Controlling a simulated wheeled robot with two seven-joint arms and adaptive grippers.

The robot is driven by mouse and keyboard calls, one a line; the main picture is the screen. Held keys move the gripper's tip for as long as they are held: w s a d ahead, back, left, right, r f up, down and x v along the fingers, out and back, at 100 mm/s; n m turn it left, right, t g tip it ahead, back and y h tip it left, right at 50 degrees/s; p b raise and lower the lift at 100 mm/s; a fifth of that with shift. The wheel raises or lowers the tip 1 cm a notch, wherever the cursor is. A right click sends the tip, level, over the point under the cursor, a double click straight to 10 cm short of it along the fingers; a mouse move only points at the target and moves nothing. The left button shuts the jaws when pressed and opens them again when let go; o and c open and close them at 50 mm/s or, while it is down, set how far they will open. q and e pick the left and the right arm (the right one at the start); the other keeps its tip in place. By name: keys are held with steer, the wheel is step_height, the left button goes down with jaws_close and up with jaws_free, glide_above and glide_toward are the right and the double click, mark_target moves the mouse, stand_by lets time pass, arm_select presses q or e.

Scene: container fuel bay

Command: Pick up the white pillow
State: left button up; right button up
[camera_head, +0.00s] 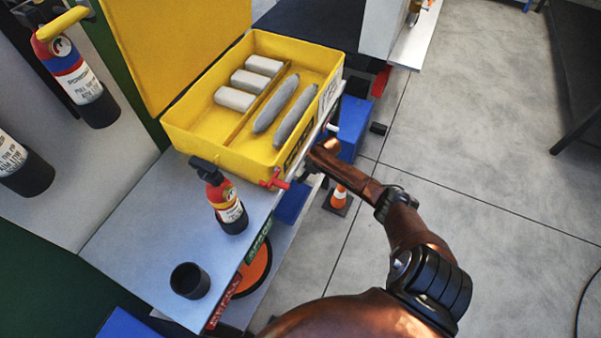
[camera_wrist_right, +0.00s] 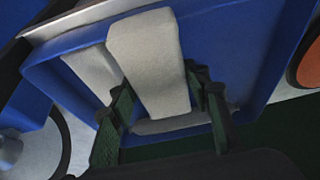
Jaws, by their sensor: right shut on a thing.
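In the right wrist view, a white pillow (camera_wrist_right: 150,55) lies between the two dark green fingers of my right gripper (camera_wrist_right: 161,80). The gripper is shut on it, with a finger against each side. The pillow is over or in a blue bin (camera_wrist_right: 235,50); I cannot tell if it is clear of the bin floor. In the head view, my right arm reaches to the shelf edge beside the blue bin (camera_head: 352,125), and its fingers and the held pillow are hidden. My left gripper is not in view.
A second pale pillow (camera_wrist_right: 92,72) lies left of the held one. A yellow case (camera_head: 215,140) with pale blocks and grey socks stands on the upper shelf (camera_head: 150,215), near a small extinguisher (camera_head: 229,207) and black cup (camera_head: 189,280). An orange cone (camera_head: 340,195) is below.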

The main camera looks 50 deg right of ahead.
mark_target(314, 177)
steer(key=s, duration=0.1)
steer(key=s+d+p, duration=0.1)
steer(key=s, duration=0.2)
steer(key=shift+s+d+r+p, duration=0.25)
steer(key=shift+s+p, duration=0.1)
steer(key=shift+s, duration=0.05)
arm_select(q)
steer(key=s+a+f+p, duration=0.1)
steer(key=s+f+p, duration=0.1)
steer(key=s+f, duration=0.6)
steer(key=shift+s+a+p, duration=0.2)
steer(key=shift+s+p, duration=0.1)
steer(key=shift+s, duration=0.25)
arm_select(e)
steer(key=s+d, duration=0.2)
steer(key=s, duration=0.7)
steer(key=shift+s+d+f, duration=0.2)
steer(key=shift+s+d, duration=0.05)
steer(key=shift+d, duration=0.15)
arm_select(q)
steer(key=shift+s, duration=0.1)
arm_select(e)
steer(key=shift+s, duration=0.1)
